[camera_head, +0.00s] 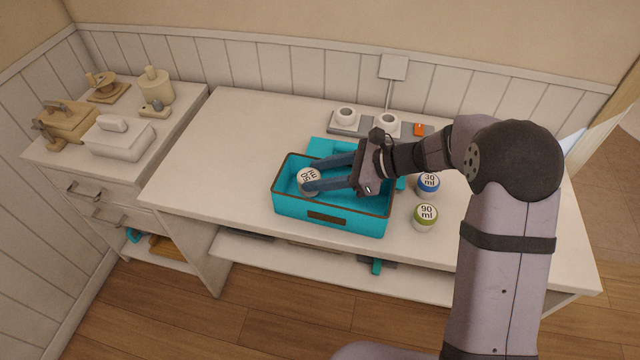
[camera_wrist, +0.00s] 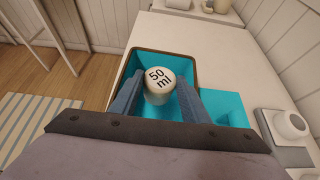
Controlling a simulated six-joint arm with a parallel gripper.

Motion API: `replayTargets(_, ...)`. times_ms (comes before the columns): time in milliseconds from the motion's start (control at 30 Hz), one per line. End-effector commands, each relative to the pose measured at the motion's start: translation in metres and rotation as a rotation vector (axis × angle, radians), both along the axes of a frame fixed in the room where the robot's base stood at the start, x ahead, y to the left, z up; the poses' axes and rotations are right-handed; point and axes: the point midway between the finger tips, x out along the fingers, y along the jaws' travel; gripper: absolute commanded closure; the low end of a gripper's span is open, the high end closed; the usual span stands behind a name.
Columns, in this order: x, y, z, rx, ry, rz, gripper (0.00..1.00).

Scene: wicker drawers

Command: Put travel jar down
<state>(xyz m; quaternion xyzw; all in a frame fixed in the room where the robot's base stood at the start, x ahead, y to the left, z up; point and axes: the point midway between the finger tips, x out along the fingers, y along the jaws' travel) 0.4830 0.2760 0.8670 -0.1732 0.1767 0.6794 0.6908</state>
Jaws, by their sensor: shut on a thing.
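The travel jar, a small round jar with a white lid marked "50 ml" (camera_head: 309,177), is between the fingers of my gripper (camera_head: 312,176). In the wrist view the jar (camera_wrist: 159,85) sits between both blue-grey fingertips, its lid facing up. My gripper is shut on it. The jar and fingertips are inside the outline of a turquoise box with a brown rim (camera_head: 292,204), toward its left end. I cannot tell whether the jar touches the box floor. My fingers hide part of the box's inside.
A blue "30 ml" jar (camera_head: 428,184) and a green "90 ml" jar (camera_head: 425,217) stand right of the box. A turquoise panel (camera_head: 322,148) lies behind it. A grey stand with white cups (camera_head: 346,117) is at the back. The table's left part (camera_head: 205,170) is clear.

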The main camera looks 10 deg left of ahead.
Motion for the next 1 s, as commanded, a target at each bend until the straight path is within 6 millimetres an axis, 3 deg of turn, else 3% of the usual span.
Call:
replayTargets(167, 0.0, 0.0, -0.006, 0.0, 0.001, 0.0, 0.81)
replayTargets(433, 0.0, 0.0, -0.035, 0.0, 0.003, -0.001, 0.81)
replayTargets(867, 0.0, 0.0, -0.041, 0.0, 0.0, 0.0, 0.81)
replayTargets(900, 0.0, 0.0, -0.04, 0.0, 0.0, 0.0, 0.51)
replayTargets(1000, 0.0, 0.0, -0.04, 0.0, 0.0, 0.0, 0.5)
